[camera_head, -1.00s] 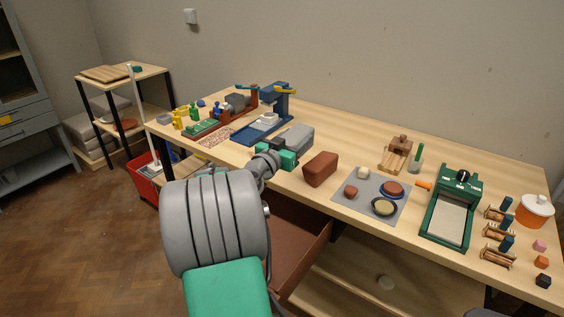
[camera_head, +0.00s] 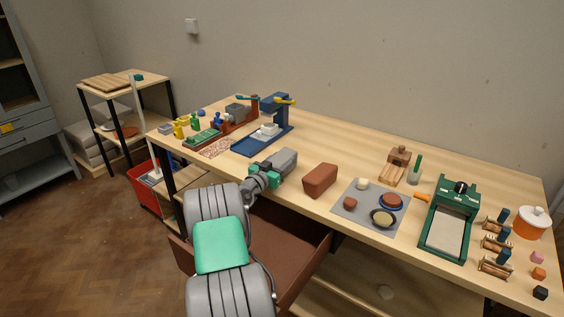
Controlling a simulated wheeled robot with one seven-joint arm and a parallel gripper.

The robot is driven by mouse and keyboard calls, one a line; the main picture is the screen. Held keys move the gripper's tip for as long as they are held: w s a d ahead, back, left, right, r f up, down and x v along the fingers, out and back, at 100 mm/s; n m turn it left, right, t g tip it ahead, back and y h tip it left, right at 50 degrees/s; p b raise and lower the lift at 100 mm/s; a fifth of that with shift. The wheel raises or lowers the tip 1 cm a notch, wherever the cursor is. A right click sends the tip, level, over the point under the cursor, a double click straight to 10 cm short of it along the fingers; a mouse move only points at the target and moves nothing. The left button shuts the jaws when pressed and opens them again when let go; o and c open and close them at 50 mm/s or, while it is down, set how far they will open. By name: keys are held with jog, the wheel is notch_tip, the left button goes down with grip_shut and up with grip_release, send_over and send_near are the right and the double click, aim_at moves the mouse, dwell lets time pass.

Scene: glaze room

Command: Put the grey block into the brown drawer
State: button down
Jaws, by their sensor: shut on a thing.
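The grey block (camera_head: 285,160) is at the end of my gripper (camera_head: 268,172), near the front edge of the workbench. My gripper is shut on it; the arm partly hides the fingers. I cannot tell whether the block touches the bench top. The brown drawer (camera_head: 308,272) is pulled out below the bench front, and its inside shows brown and bare where visible. My arm covers part of the drawer on its left side. The gripper and block are above and behind the drawer's opening in the picture.
A reddish-brown block (camera_head: 320,180) lies just right of the grey block. A blue press (camera_head: 272,125) stands behind to the left. A grey mat (camera_head: 350,208) with small dishes and a green-framed tray (camera_head: 450,220) are to the right.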

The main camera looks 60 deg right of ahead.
jog(key=shift+f+b, duration=0.25)
jog(key=shift+b, duration=0.2)
jog(key=c, duration=1)
grip_release()
jog(key=shift+f, duration=0.3)
jog(key=shift+c, duration=0.2)
jog(key=o, duration=0.5)
jog(key=shift+r, duration=0.1)
jog(key=shift+c, duration=0.2)
jog(key=shift+r+p, duration=0.15)
jog(key=shift+p, duration=0.25)
